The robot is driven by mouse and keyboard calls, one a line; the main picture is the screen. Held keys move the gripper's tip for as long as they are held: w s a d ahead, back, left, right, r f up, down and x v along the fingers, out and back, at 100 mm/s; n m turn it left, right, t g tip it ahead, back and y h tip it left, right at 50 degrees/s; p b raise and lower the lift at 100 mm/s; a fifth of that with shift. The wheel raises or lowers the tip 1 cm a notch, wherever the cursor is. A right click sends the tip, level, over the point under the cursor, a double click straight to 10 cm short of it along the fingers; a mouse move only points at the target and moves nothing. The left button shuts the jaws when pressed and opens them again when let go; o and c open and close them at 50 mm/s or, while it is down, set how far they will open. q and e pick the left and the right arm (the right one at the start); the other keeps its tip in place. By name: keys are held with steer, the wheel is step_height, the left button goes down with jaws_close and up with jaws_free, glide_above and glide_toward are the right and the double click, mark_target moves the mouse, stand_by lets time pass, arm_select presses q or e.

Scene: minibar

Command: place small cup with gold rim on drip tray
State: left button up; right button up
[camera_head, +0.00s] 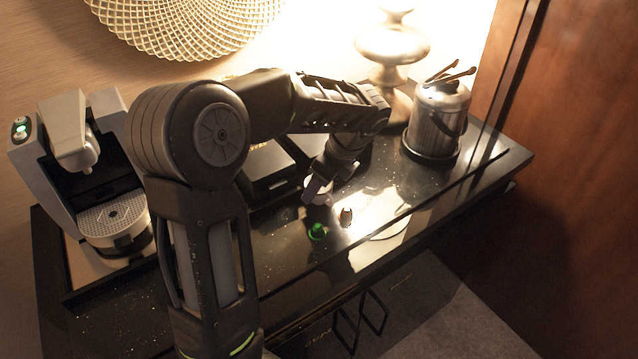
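The coffee machine stands at the left, and its round perforated drip tray (113,214) is bare below the spout. My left arm crosses the middle of the head view and bends down to the counter. My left gripper (318,184) is well to the right of the drip tray. A small pale cup (319,191) shows at its fingers, low over or on the dark counter. The gripper hides much of the cup; I cannot make out its gold rim or whether the fingers close on it. My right gripper is not in view.
A green capsule (317,231) and a copper-coloured capsule (346,215) lie in front of the cup. A black box (268,172) is behind my arm. A metal ice bucket with tongs (437,120) and a lamp (392,45) stand at the back right. The counter's right front is clear.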

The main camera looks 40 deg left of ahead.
arm_select(q)
steer(key=shift+f, duration=0.15)
steer(key=shift+f, duration=0.2)
steer(key=o, duration=1.4)
steer(key=shift+r, duration=0.2)
